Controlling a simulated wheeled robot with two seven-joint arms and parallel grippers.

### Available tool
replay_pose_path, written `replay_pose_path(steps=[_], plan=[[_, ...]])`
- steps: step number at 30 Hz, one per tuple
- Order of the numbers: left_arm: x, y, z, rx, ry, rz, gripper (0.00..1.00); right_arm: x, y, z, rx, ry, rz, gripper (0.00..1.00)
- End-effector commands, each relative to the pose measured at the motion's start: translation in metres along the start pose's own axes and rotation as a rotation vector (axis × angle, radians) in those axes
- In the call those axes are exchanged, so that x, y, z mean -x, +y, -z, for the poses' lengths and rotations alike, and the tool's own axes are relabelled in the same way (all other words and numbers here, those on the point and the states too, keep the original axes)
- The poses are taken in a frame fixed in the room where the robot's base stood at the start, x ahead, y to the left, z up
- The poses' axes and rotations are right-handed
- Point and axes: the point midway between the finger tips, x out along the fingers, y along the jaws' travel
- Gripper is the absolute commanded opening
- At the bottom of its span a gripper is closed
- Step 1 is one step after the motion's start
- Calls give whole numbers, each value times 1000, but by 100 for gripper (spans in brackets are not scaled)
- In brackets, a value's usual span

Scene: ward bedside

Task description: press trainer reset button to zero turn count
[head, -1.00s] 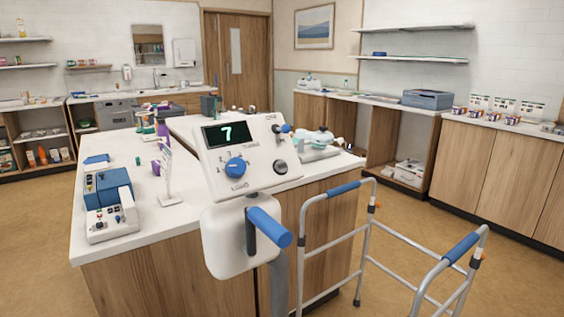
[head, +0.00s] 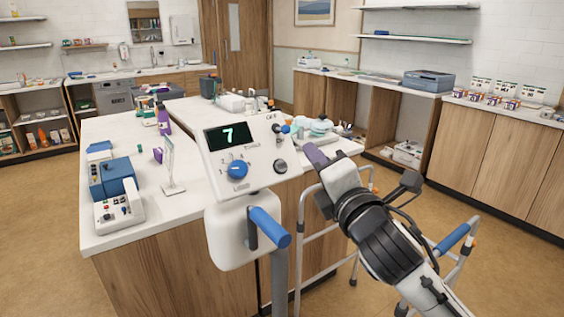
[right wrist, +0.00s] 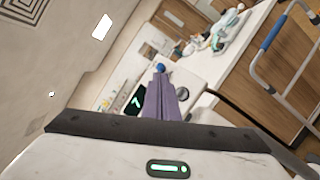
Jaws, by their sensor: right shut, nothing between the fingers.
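The trainer (head: 245,150) stands in the middle of the head view, a white tilted console on a grey post. Its dark display (head: 228,135) shows a green 7. The console carries a blue knob (head: 237,169), a round grey button (head: 280,166) at lower right and a small blue-tipped lever (head: 284,129) at upper right. A blue-gripped crank handle (head: 269,227) sticks out below. My right gripper (head: 312,155) is shut and empty, just right of the console and apart from it. In the right wrist view its purple fingers (right wrist: 161,100) overlap the console. My left gripper is not in view.
A walking frame (head: 452,238) stands right of the trainer, partly behind my right arm. The white counter (head: 130,215) behind holds a blue-and-white device (head: 115,190) and a purple bottle (head: 163,120). Floor is open at far left.

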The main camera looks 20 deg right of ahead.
Motion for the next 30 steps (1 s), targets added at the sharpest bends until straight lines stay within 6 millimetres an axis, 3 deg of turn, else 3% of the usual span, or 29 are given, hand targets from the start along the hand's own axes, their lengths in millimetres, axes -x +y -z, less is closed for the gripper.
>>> replay_pose_path(steps=[14,25,30], plan=[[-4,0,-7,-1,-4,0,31,-4,-2,2,6,-3,-3,0],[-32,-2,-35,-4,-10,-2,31,-37,-30,28,5,-3,-3,0],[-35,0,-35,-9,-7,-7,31,-51,-37,36,6,-2,-1,0]])
